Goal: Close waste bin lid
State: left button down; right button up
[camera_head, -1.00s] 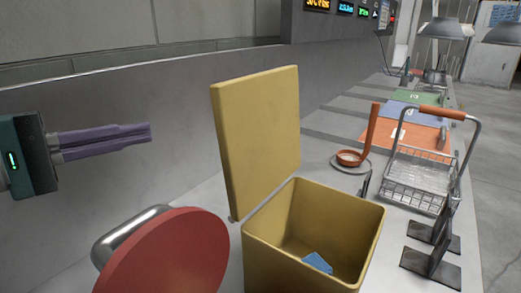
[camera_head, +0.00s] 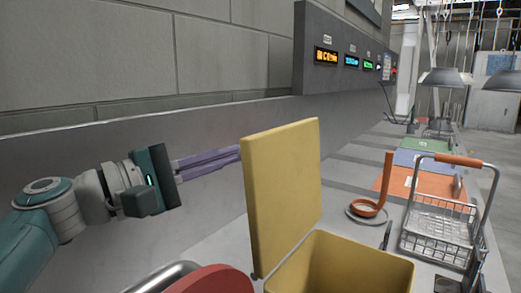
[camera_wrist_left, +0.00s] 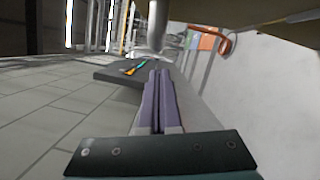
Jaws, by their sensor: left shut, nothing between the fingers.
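The yellow waste bin (camera_head: 345,268) stands on the grey counter in the head view, with its lower part cut off by the frame. Its yellow lid (camera_head: 285,195) is open and stands upright on the bin's left side. My left gripper (camera_head: 238,153) is shut and empty, its purple fingers pointing right. Its fingertips are at the lid's left edge, near the upper part; I cannot tell whether they touch or pass behind it. The left wrist view shows the shut fingers (camera_wrist_left: 160,75). My right gripper is not in view.
A red round lid (camera_head: 212,281) with a metal handle stands at the lower left. A grey wall (camera_head: 100,140) runs behind the counter.

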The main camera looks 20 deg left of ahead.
pick_arm(q)
jog(key=shift+s+d+r, duration=0.25)
jog(key=shift+s+d, duration=0.05)
jog(key=shift+d, duration=0.4)
